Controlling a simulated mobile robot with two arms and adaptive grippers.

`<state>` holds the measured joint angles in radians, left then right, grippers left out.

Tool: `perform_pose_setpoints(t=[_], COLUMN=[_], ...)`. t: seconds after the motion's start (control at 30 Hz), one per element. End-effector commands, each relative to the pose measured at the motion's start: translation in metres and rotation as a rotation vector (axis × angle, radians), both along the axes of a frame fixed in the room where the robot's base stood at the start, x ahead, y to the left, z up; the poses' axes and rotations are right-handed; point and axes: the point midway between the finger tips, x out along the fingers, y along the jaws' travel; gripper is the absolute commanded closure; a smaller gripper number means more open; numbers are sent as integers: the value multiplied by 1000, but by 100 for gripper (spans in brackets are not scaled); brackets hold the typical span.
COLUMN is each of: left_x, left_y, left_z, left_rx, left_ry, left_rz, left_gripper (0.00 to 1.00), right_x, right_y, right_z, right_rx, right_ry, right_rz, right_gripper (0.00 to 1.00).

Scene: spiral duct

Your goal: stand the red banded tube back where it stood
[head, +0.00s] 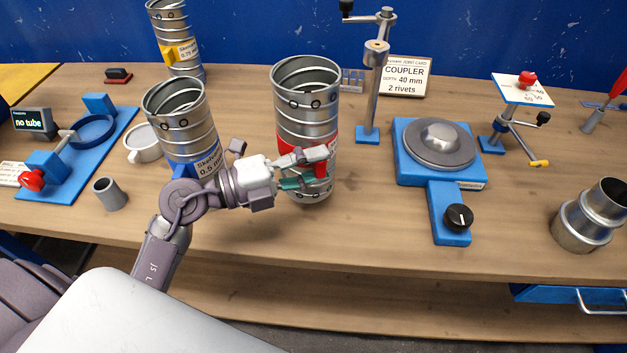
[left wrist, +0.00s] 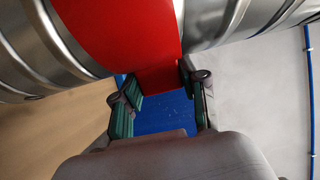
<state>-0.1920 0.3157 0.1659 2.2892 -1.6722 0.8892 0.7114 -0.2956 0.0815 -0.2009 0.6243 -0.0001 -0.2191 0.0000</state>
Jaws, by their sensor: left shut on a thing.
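The red banded tube (head: 305,108) is a ribbed metal spiral duct, open at the top, near the middle of the bench in the head view. It looks upright or nearly so. Its red band also shows large in the left wrist view (left wrist: 125,35). My left gripper (head: 312,168) reaches in from the left and is shut on the red part, low on the tube. In the left wrist view its green-padded fingers (left wrist: 160,97) sit on either side of a red piece. I cannot tell whether the tube's base touches the bench. My right gripper is out of view.
A blue-tagged tube (head: 180,120) stands close to the left, and a yellow-tagged tube (head: 175,40) behind it. A blue-based stand (head: 368,135) and a blue device with a round disc (head: 440,145) are to the right. The bench front (head: 370,240) is clear.

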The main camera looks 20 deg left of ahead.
Motion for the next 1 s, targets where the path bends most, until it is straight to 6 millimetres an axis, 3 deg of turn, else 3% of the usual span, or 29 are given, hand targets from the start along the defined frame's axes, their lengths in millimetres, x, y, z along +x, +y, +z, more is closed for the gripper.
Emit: perform_pose_setpoints(t=[0.23,0.63,0.67,0.7,0.8,1.0], left_x=[0,-1,-1,0,-1,-1], left_y=[0,0,0,0,0,0], left_z=[-34,-39,-41,-40,-40,-40], left_rx=[-3,-2,-1,-1,-1,-1], left_ry=[1,-1,2,2,2,2], left_rz=[2,0,0,0,0,0], left_gripper=[100,100,56,49,32,32], right_x=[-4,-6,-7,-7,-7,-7], right_y=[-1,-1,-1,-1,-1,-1], right_z=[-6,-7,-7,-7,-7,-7], right_rx=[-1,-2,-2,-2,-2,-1], right_ry=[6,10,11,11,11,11], right_rz=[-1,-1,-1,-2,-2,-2], right_gripper=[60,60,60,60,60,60])
